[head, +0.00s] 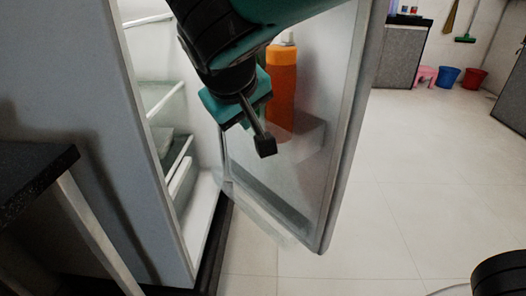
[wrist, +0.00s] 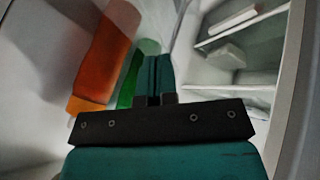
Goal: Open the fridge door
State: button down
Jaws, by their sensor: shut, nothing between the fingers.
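The fridge (head: 90,110) stands at the left in the head view, with shelves visible inside. Its door (head: 340,150) is swung open to the right, and its inner side faces the cabinet. My gripper (head: 266,146) is shut and empty, in the gap between the cabinet and the door's inner side. In the wrist view, my gripper (wrist: 155,100) points into the space beside the door bins, with the fridge shelves (wrist: 235,45) at right. The door's handle is not in view.
An orange bottle (head: 281,80) stands in the door bin; a green one (wrist: 135,75) shows beside it in the wrist view. A dark table (head: 35,175) is at the left. Open tiled floor (head: 430,180) lies right of the door, with buckets (head: 447,76) farther back.

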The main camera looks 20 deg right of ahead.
jog(key=w+d+f+b, duration=0.5)
jog(key=w+f+b, duration=0.1)
jog(key=w+f, duration=0.1)
jog(key=shift+w+d+f, duration=0.25)
jog(key=shift+d+f, duration=0.1)
jog(key=shift+f, duration=0.15)
jog(key=shift+d, duration=0.15)
